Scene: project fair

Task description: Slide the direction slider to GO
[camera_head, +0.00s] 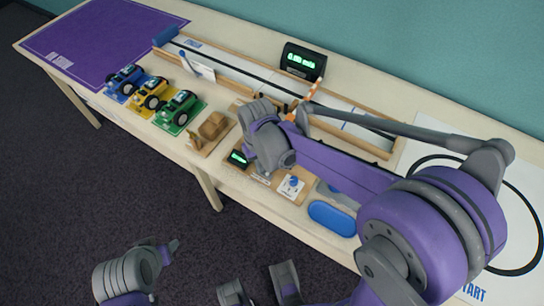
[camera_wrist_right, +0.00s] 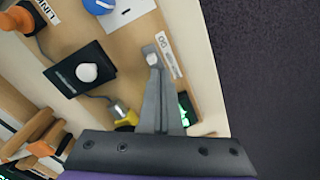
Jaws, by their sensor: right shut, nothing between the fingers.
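The control board (camera_wrist_right: 128,30) fills the middle of the right wrist view. A white label reading GO (camera_wrist_right: 167,48) lies along its edge. A small pale block (camera_wrist_right: 152,59), which looks like the direction slider's knob, shows at my right fingertips, beside the label. My right gripper (camera_wrist_right: 153,66) is shut with nothing between its fingers; its tips touch or overlap this block, and I cannot tell which. The fingers hide most of the slider's track. In the head view my right arm covers much of the board (camera_head: 262,180). My left gripper (camera_head: 173,245) hangs off the table's front; its jaws are unclear.
On the board are a blue knob (camera_wrist_right: 98,5), a black plate with a white knob (camera_wrist_right: 87,72) and a green display (camera_wrist_right: 185,108). Blue, yellow and green toy cars (camera_head: 180,108) stand to the left. A wood-edged track (camera_head: 235,72) runs behind.

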